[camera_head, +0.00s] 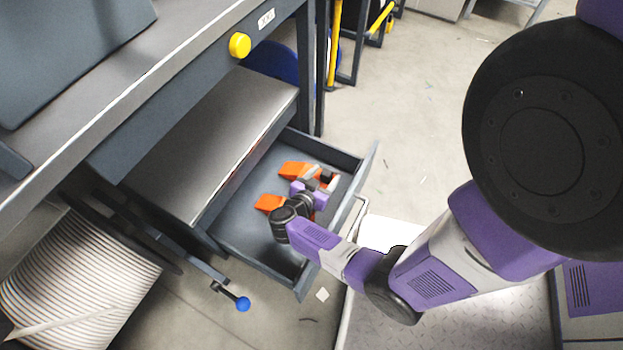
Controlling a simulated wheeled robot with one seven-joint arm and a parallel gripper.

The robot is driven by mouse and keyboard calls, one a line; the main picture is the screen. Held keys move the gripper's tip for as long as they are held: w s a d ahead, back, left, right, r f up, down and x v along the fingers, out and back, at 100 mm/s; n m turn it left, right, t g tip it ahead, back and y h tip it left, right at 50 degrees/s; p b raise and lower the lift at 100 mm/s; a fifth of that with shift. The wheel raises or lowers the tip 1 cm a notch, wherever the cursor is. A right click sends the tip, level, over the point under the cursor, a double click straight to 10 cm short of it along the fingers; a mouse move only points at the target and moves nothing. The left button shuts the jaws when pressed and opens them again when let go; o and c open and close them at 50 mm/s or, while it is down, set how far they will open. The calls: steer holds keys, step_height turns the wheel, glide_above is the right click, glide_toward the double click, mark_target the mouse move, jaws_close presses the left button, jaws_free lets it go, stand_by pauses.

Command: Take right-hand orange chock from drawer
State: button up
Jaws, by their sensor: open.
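The grey drawer (243,236) is pulled out beneath the bench. Two orange chocks lie in it: one farther back and to the right (293,169), the other nearer and to the left (268,203). My gripper (326,178) is inside the drawer area, over the right end of the farther chock. Its fingers are open. My wrist covers part of the nearer chock, and a bit of orange shows on the wrist's right side. I cannot tell whether the fingers touch the farther chock.
The drawer's front panel (340,215) is to the right, close to my forearm. A yellow knob (240,45) is on the bench edge above. A blue-ended lever (242,304) sticks out below left, near a cable reel (75,275). Open floor lies beyond the drawer.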

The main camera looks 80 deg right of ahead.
steer(key=shift+d, duration=0.1)
steer(key=shift+c, duration=0.2)
jaws_close()
stand_by(1.2)
